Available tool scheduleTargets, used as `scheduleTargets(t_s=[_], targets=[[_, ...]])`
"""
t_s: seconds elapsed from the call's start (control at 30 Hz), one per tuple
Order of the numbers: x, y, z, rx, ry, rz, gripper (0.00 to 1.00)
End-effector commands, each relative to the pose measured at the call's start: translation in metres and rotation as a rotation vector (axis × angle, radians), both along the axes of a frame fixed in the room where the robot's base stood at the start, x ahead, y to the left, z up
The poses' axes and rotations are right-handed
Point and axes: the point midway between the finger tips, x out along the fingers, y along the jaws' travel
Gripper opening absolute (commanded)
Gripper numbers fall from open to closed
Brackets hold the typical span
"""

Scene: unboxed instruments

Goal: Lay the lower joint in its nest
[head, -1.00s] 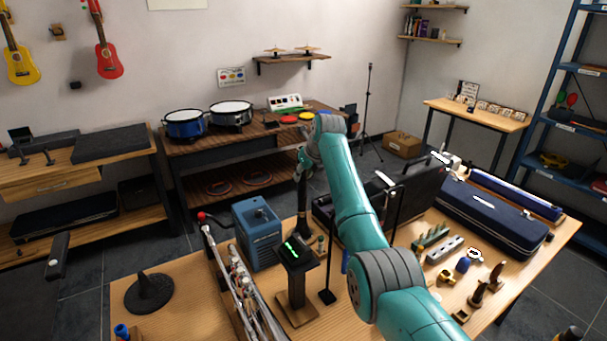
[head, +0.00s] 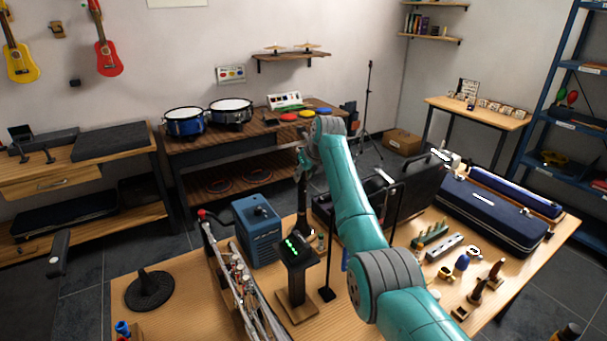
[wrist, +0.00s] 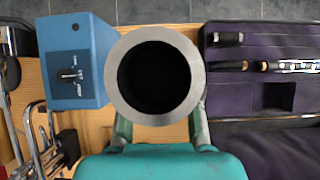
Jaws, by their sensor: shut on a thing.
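My gripper (wrist: 158,128) is shut on the lower joint (wrist: 113,70), a dark tube with a grey metal ring at its end. In the wrist view the ring faces the camera, and its dark bore fills the middle. In the head view the joint (head: 302,195) hangs about upright below my gripper (head: 303,165), left of the open case. The case (wrist: 225,88) has a purple lining and shows at the right of the wrist view. Other dark joints with metal keys lie in it, above a square recess (wrist: 280,97). My arm hides part of the case in the head view.
A blue box (head: 257,230) stands left of the joint. A small dark display on a wooden stand (head: 296,270) is in front, with brass instruments (head: 240,285) to its left. A closed blue case (head: 490,215) and small tools occupy the table's right side.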

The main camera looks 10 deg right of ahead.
Motion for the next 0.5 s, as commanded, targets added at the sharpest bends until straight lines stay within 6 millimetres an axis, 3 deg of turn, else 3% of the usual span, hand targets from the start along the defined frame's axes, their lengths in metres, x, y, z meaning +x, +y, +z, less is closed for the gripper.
scheduleTargets(t_s=[0.47, 0.5], targets=[[-0.0023, 0.0002, -0.0088, 0.0, 0.014, 0.0, 0.0], [-0.0024, 0.0002, -0.0091, 0.0, 0.014, 0.0, 0.37]])
